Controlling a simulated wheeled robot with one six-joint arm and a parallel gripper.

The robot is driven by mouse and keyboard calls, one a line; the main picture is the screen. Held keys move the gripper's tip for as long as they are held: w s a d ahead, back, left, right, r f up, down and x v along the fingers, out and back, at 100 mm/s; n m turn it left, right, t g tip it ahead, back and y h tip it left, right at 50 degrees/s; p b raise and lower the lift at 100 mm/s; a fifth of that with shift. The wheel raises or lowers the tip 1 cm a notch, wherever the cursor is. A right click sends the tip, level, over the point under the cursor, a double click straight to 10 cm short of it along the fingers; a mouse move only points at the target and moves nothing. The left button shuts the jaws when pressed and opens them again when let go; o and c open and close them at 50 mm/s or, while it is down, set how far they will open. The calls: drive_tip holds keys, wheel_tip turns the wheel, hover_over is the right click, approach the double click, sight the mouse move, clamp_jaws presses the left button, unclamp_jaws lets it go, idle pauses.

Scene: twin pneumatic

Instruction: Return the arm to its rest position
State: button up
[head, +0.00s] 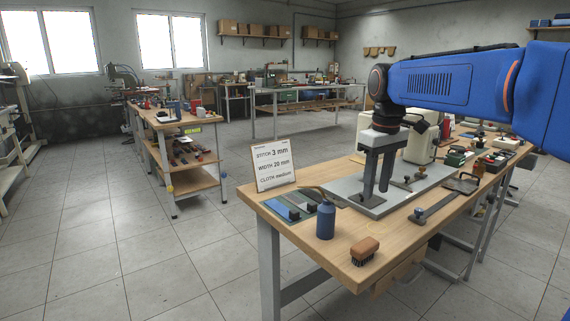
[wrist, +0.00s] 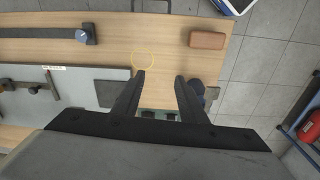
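My arm reaches in from the right in the head view, its blue link (head: 435,84) stretched over the workbench (head: 290,233). My gripper (head: 376,195) points down above the grey plate (head: 404,189) on the bench. A faint yellow ring (wrist: 145,53) shows on the wood just beyond the fingertips. How far the fingertips are above the plate is hard to tell.
A blue bottle (head: 325,221), a wooden brush (head: 365,250) and a sign card (head: 273,167) stand near the bench's left end. A metal bar (head: 445,203) lies at the front edge. The tiled floor between is open.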

drive_tip(key=s+d+f+m+t, duration=0.2)
drive_tip(key=s+f, duration=0.7)
drive_tip(key=s, duration=0.5)
drive_tip(key=s+d+f+m+t, duration=0.2)
drive_tip(key=s+f, duration=0.6)
drive_tip(key=s, duration=0.6)
drive_tip(key=shift+s+d+f+m, duration=0.2)
drive_tip(key=shift+d+f+m, duration=0.2)
drive_tip(key=shift+d+m, duration=0.5)
drive_tip(key=shift+a, duration=0.2)
